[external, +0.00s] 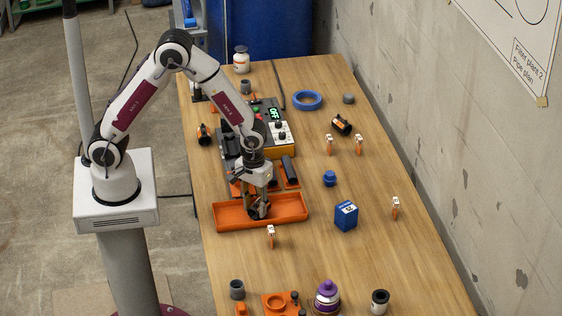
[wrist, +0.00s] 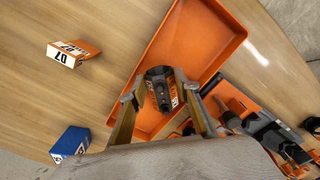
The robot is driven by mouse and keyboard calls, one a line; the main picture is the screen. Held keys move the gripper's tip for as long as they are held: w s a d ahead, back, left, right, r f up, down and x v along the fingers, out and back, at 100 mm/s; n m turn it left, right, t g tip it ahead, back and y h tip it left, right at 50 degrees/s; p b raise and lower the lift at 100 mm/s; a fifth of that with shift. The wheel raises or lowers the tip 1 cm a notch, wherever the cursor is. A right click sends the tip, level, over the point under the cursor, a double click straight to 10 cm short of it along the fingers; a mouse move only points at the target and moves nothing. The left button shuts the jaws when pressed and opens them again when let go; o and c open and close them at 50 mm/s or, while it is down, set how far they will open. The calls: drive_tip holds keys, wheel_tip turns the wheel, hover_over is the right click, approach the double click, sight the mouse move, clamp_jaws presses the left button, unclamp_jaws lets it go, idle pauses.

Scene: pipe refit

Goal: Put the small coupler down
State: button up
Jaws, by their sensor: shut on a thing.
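The small coupler (wrist: 158,84) is dark with an orange label band, seen in the wrist view between my fingertips. My gripper (external: 258,207) is shut on it, one finger on each side. In the external view my gripper points down over the orange tray (external: 291,211), and the coupler is mostly hidden by the fingers. In the wrist view the tray (wrist: 208,38) lies behind the coupler. I cannot tell whether the coupler touches the tray floor. No other object shows inside the tray.
An orange-and-white tag marked 07 (wrist: 72,53) stands beside the tray. A blue box (external: 346,215) is right of it. The control unit with an OFF display (external: 268,122) and orange fixtures lie behind.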

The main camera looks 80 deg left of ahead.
drive_tip(key=shift+f, duration=0.15)
drive_tip(key=o, duration=0.8)
wheel_tip(320, 180, up, 11)
drive_tip(key=shift+r, duration=0.65)
idle(0.5)
